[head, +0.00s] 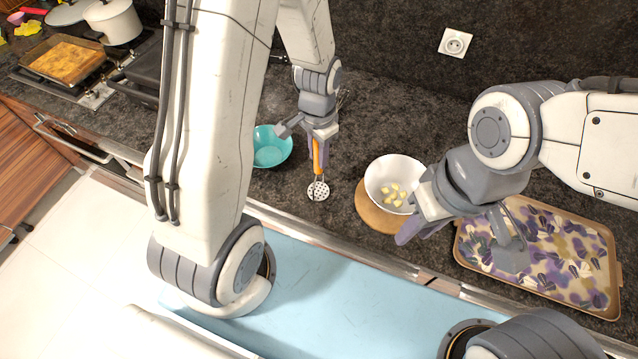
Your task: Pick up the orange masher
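The orange masher (317,156) has an orange handle and a round, perforated, pale metal head (318,190). It is upright with its head down over the dark counter, and I cannot tell whether the head touches the counter. My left gripper (316,160) points down with its fingers closed around the handle, hiding the handle's upper part.
A teal bowl (270,150) is left of the masher. A white bowl with yellow pieces (393,172) stands on a round wooden board (376,216) to its right. A patterned tray (590,219) lies far right. A wall socket (455,43) is behind.

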